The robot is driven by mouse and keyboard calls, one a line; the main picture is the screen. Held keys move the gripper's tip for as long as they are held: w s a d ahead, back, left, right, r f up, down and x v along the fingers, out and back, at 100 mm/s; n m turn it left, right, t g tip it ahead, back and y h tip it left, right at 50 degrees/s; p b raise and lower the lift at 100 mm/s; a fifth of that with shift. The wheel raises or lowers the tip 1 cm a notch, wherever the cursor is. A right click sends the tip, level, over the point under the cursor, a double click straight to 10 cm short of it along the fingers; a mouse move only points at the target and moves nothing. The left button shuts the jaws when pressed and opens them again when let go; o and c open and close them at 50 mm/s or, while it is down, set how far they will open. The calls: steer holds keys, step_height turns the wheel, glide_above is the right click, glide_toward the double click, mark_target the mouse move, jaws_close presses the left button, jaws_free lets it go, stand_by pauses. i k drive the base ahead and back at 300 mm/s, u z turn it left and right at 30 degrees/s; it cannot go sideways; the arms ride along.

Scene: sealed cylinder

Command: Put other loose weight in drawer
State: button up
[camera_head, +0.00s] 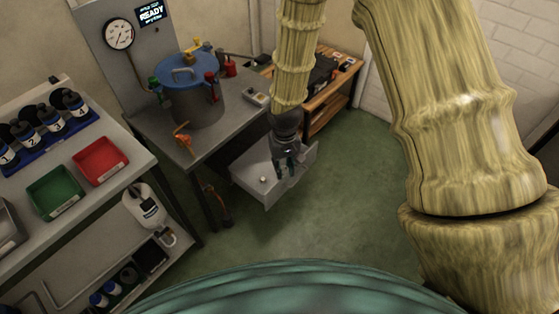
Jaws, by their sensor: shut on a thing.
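The open drawer (246,184) is a pale grey box pulled out below the grey bench. A small pale round thing (263,180) shows in or on it; it is too small to tell whether it is a weight. My gripper (285,174) points down over the drawer's right part. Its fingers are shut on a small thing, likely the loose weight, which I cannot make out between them. I cannot tell how high the fingertips are above the drawer floor.
The bench carries a blue-lidded cylinder (194,98) with coloured clamps, and an orange tool (183,138). A left bench holds a green tray (56,192), a red tray (100,161) and dark bottles. A wooden shelf (335,100) stands behind. Green floor is clear at the drawer's right.

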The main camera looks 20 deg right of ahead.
mark_target(268, 160)
steer(key=i, duration=1.05)
steer(key=z, duration=0.15)
